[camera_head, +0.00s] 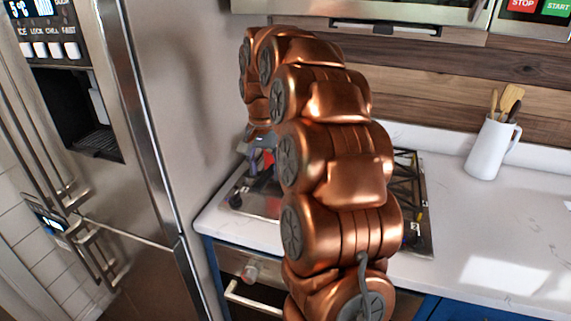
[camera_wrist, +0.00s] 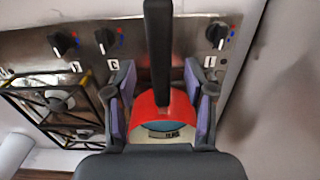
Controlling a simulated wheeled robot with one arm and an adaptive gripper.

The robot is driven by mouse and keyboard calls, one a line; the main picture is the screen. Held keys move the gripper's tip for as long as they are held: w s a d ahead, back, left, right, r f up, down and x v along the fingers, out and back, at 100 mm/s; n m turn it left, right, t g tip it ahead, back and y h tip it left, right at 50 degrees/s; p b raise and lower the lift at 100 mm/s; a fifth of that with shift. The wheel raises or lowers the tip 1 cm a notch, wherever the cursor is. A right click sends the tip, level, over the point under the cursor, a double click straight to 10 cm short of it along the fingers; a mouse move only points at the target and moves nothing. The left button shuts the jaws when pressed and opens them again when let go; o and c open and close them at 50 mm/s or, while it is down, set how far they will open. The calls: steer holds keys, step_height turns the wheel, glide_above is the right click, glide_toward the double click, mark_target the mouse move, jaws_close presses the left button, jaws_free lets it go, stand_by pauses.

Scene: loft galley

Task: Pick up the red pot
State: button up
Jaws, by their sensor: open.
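The red pot (camera_wrist: 181,103) is in the wrist view, at the middle, with its long black handle (camera_wrist: 158,50) running up the picture. My gripper (camera_wrist: 160,80) is open, with one purple-padded finger on each side of the pot and handle. I cannot tell whether either finger touches it. The near part of the pot is hidden behind my gripper's dark body. In the head view a small patch of the red pot (camera_head: 269,157) shows on the cooktop, left of my copper arm. My arm hides most of the cooktop there.
The steel cooktop (camera_head: 425,215) has knobs along one edge and a black burner grate (camera_wrist: 57,104). A tall fridge (camera_head: 160,130) stands close on the left. A white jug (camera_head: 490,150) of utensils stands on the right counter, which is otherwise mostly clear. A microwave (camera_head: 390,12) hangs above.

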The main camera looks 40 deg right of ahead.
steer(key=shift+f+p, duration=0.3)
steer(key=shift+f, duration=1)
jaws_close()
